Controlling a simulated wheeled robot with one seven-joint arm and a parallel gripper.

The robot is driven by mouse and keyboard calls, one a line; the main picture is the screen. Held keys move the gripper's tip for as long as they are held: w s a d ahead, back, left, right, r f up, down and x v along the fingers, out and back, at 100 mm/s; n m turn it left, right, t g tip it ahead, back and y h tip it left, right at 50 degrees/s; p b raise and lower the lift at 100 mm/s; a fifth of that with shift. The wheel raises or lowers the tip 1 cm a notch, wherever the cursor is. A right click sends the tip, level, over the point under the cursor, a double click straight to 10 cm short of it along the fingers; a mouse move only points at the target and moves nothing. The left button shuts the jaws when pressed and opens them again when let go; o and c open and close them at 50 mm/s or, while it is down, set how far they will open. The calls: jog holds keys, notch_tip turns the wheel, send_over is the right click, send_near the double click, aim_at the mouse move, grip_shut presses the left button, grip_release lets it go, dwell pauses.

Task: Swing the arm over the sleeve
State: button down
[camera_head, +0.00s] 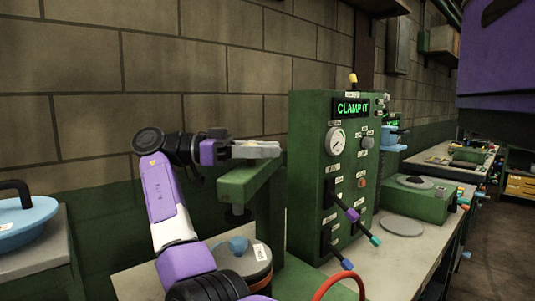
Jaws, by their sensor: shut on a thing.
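The green swing arm (247,180) is a beam on a green post (270,215) at the bench's left part. A dark pad hangs under its near end. My gripper (265,150), reaching in from the left, is at the top of the beam and looks shut on it; the fingertips' contact is hard to see. What I take for the sleeve, a round grey piece (250,264) with an orange band and white label, sits below. A blue knob (238,244) tops it. The beam's near end is roughly above the knob, with a gap. My forearm hides part of the left side.
A green control panel (312,190) with levers and a lit "CLAMP IT" display (353,107) stands right of the post. A red hose (338,282) curves in front. More benches lie at right.

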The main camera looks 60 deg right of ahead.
jog(key=shift+w, duration=0.1)
jog(key=c, duration=1)
grip_release()
jog(key=shift+c, duration=0.2)
